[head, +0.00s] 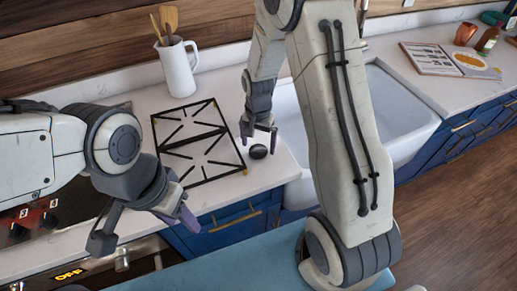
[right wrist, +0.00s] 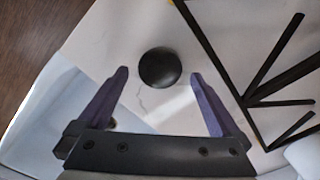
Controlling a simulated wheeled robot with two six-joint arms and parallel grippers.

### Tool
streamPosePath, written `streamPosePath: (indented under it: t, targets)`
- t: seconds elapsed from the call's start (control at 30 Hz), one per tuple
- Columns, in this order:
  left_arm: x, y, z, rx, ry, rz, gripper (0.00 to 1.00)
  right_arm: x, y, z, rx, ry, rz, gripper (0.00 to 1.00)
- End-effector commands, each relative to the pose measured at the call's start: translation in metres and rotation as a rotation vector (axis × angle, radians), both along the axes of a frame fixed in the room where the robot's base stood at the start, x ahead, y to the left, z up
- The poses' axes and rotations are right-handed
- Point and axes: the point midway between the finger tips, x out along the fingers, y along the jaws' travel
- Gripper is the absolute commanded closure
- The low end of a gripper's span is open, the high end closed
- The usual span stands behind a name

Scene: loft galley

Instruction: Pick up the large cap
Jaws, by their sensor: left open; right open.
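The large cap looks like a small black round disc (head: 258,152) on the white counter, just right of the black burner grate. It also shows in the right wrist view (right wrist: 160,68), ahead of and between the two purple fingertips, not touching them. My right gripper (head: 260,131) is open and empty, pointing down just behind the cap; its fingers also show in the right wrist view (right wrist: 158,75). My left gripper (head: 146,226) is open and empty, in front of the counter at the left.
The burner grate (head: 198,141) lies left of the cap. The white sink (head: 392,108) is to the right, partly hidden by my right arm. A white pitcher (head: 178,68) with wooden utensils stands behind. An open book (head: 447,60) lies at the far right.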

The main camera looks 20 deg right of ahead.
Motion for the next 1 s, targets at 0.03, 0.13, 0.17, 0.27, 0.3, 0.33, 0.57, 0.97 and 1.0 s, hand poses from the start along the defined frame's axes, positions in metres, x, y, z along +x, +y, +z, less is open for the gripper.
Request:
streamPosePath:
  t: [0.03,0.13,0.17,0.27,0.3,0.33,0.57,0.97,1.0]
  targets:
    - [0.0,0.0,0.004,0.0,0.0,0.0,0.5,-0.001,0.0,-0.006,0.0,0.006,0.0,0.0]
    - [0.0,0.0,0.006,0.0,0.0,0.0,0.5,-0.001,0.0,-0.017,0.0,0.003,0.0,0.0]
    - [0.0,0.0,0.006,0.0,0.0,0.0,0.5,0.0,0.0,-0.019,0.001,0.001,0.0,0.0]
    - [0.0,0.0,0.006,0.0,0.0,0.001,0.5,0.0,0.0,-0.022,0.0,0.0,0.0,0.0]
    - [0.0,0.0,0.006,0.0,0.0,0.001,0.5,0.0,0.0,-0.022,0.0,-0.001,0.001,0.0]
    - [0.0,0.0,0.006,0.0,0.0,0.0,0.5,0.0,0.0,-0.022,0.0,-0.001,0.001,0.0]
    - [0.0,0.0,0.006,0.0,0.0,0.0,0.5,0.0,0.0,-0.022,0.0,-0.001,0.0,0.5]
    - [0.0,0.0,0.005,0.0,0.0,0.0,0.5,0.001,0.0,-0.019,0.0,-0.003,0.0,0.82]
    - [0.0,0.0,0.004,0.0,0.0,0.0,0.5,0.001,0.0,-0.018,0.0,-0.004,0.0,0.82]
